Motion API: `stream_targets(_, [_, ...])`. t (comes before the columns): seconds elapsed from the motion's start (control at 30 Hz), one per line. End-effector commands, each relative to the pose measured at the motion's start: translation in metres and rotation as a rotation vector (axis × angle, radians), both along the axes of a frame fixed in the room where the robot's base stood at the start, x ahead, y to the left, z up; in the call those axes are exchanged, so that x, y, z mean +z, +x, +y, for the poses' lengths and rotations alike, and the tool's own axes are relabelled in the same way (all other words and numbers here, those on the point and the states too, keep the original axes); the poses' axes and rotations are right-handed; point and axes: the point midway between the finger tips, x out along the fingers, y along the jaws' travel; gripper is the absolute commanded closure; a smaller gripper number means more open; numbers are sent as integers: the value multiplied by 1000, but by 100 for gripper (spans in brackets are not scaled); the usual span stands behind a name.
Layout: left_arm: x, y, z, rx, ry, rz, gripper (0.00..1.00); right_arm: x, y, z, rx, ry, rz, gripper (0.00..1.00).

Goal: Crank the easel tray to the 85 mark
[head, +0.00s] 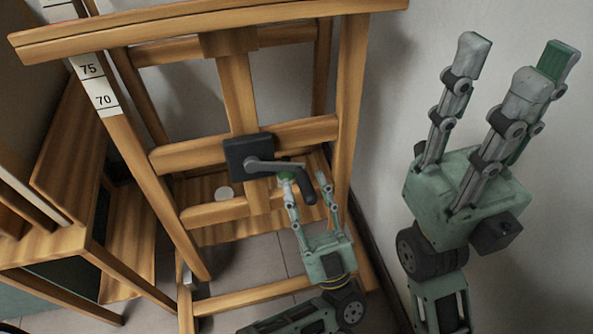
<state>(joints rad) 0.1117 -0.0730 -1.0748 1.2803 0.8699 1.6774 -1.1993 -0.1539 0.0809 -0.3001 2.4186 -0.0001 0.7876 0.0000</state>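The wooden easel tray (200,30) is a long ledge across the top of the head view. It crosses the white number scale (96,84) just above the 75 label, with 70 below; no 85 label is readable. The black crank box (249,157) is on the middle crossbar. Its grey crank arm points right to a black handle (305,188). My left gripper (304,179) is open, with one finger on each side of the handle; contact is unclear. My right gripper (510,62) is open, empty and raised at the right, away from the easel.
A wooden bench-like piece (75,150) stands close on the easel's left. A pale wall (385,130) is behind and right of the easel. Easel posts and lower rails surround the crank area.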

Motion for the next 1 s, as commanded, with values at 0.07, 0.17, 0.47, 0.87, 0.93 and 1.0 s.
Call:
stream_targets(0.07, [2, -1, -1, -1, -1, 0, 62, 0, 0, 0, 1, 0, 3, 66])
stream_targets(0.17, [2, -1, -1, -1, -1, 0, 62, -1, 0, 0, 1, 1, 4, 66])
stream_targets(0.47, [2, -1, -1, -1, 0, 0, 76, -1, 0, 0, 1, 1, 4, 66])
stream_targets(0.87, [2, -1, -1, -1, 0, 0, 100, -1, 0, 0, 1, 1, 4, 66])
stream_targets(0.93, [2, -1, -1, -2, -1, -1, 100, -1, 0, 0, 1, 1, 4, 66])
stream_targets(1.0, [2, -1, -1, -3, 0, 0, 100, -1, 0, 0, 1, 1, 4, 66])
